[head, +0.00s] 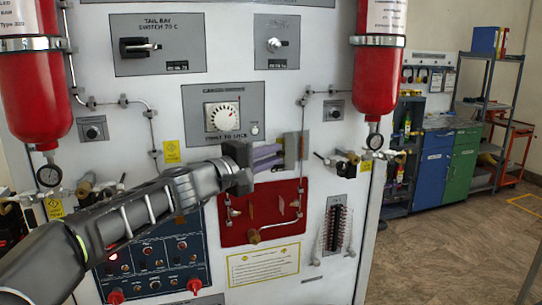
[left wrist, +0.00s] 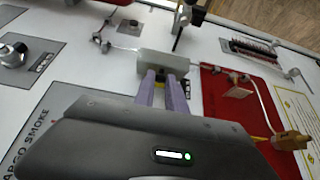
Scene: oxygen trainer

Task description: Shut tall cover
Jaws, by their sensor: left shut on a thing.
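The tall cover looks to be the light grey plate (head: 291,152) above the red plate in the middle of the panel. It seems to stand out from the panel; its exact angle I cannot tell. In the left wrist view the cover (left wrist: 182,62) lies just ahead of the purple fingers. My left gripper (head: 279,157) comes in from the left, its fingertips at the cover's left part. It also shows in the left wrist view (left wrist: 163,78), with the fingers close together and shut on the cover. What lies behind the cover is hidden. My right gripper is not in view.
The red plate (head: 235,236) with piping sits just below. A white dial (head: 222,117) is above left. Red bottles (head: 377,75) with gauges flank the panel on both sides. Blue and green cabinets (head: 434,165) stand far right, beyond open floor (head: 430,250).

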